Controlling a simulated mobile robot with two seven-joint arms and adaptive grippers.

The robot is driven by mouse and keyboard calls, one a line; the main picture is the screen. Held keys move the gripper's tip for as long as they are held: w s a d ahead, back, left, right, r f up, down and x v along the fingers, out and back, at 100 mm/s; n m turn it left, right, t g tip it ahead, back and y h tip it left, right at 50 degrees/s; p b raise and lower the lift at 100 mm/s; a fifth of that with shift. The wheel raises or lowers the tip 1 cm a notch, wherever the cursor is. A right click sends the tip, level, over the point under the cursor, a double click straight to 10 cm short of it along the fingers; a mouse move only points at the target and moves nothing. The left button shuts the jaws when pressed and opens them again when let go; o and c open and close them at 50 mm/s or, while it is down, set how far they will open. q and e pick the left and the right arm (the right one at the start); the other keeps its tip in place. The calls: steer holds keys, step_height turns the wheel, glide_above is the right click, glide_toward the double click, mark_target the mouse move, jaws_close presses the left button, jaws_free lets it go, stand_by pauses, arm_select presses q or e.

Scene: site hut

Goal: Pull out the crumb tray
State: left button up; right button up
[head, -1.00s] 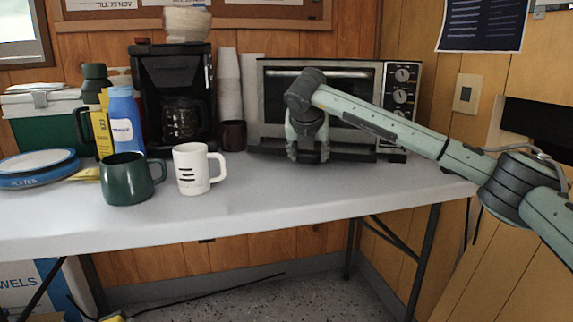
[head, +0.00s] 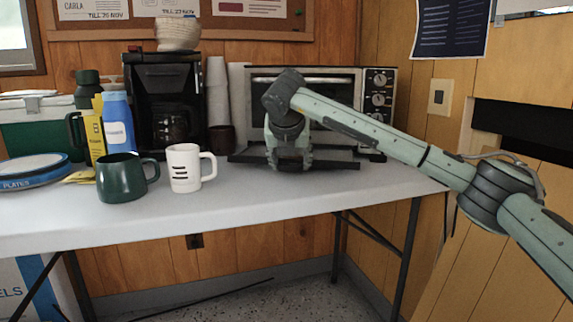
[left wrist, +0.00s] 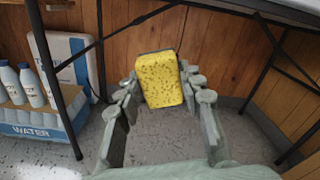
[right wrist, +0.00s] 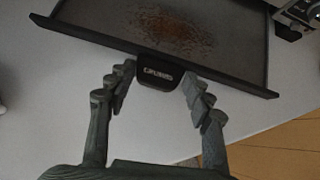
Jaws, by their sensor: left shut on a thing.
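The dark crumb tray (right wrist: 88,35) sticks out from under the toaster oven (head: 320,86), brown crumbs on its floor. Its front edge also shows in the head view (head: 335,164). Its black handle (right wrist: 160,73), with white lettering, lies between the fingers of my right gripper (right wrist: 158,78). These fingers stand open on either side of the handle, very close to it; the head view shows this gripper (head: 289,163) in front of the oven. My left gripper (left wrist: 160,88) is shut on a yellow speckled sponge (left wrist: 160,80), below table height.
A white mug (head: 184,168) and a green mug (head: 120,180) stand on the table (head: 250,200) left of my right gripper. A coffee maker (head: 165,75) and stacked cups are behind. The table in front of the tray is clear.

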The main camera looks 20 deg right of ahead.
steer(key=o, duration=0.4)
steer(key=v, duration=1.2)
steer(key=shift+s, duration=0.1)
